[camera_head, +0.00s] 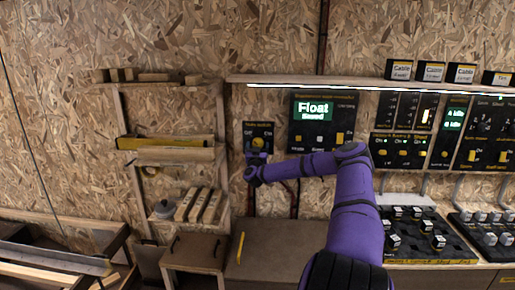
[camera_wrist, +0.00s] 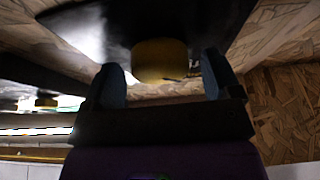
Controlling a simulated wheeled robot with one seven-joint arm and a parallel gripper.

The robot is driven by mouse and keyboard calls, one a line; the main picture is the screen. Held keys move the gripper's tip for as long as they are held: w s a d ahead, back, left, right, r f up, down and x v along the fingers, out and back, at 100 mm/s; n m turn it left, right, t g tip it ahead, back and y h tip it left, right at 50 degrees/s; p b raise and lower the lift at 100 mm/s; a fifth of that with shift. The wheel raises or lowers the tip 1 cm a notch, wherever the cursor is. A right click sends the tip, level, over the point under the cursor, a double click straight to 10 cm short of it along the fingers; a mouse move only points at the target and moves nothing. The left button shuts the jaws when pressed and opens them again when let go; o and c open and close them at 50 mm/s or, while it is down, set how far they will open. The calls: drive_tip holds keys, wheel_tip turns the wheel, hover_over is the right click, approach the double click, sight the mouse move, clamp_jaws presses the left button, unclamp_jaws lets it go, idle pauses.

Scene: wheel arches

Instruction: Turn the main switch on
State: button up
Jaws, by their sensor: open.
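The main switch panel is a small black plate (camera_head: 260,130) on the chipboard wall, left of the big panel with the green "Float" screen. Its yellow knob (camera_head: 258,144) shows just above my gripper (camera_head: 257,160), which is at the panel's lower edge. In the wrist view the yellow knob (camera_wrist: 160,60) sits between the two blue-grey fingertips of my gripper (camera_wrist: 162,78). The fingers are open, one on each side, and a gap shows beside the knob. I cannot tell whether a finger touches it. The knob's pointing direction is not clear.
The "Float" panel (camera_head: 323,123) stands just right of the switch, under a lit shelf (camera_head: 370,83). More black control panels (camera_head: 400,145) are further right. A wooden shelf unit (camera_head: 170,155) is to the left. A cabinet top (camera_head: 275,235) lies below my arm.

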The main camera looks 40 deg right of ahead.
drive_tip(key=c, duration=0.9)
drive_tip(key=shift+w+a+r+m, duration=0.1)
drive_tip(key=shift+r+m, duration=0.05)
drive_tip(key=shift+m, duration=0.35)
drive_tip(key=m+g, duration=0.3)
drive_tip(key=m, duration=0.4)
drive_tip(key=m+g, duration=0.3)
drive_tip(key=m, duration=0.4)
drive_tip(key=m+g, duration=0.2)
drive_tip(key=m, duration=0.5)
drive_tip(key=shift+w+a+r+g, duration=0.15)
drive_tip(key=shift+r+g, duration=0.05)
drive_tip(key=shift+g, duration=0.2)
drive_tip(key=shift+m, duration=0.3)
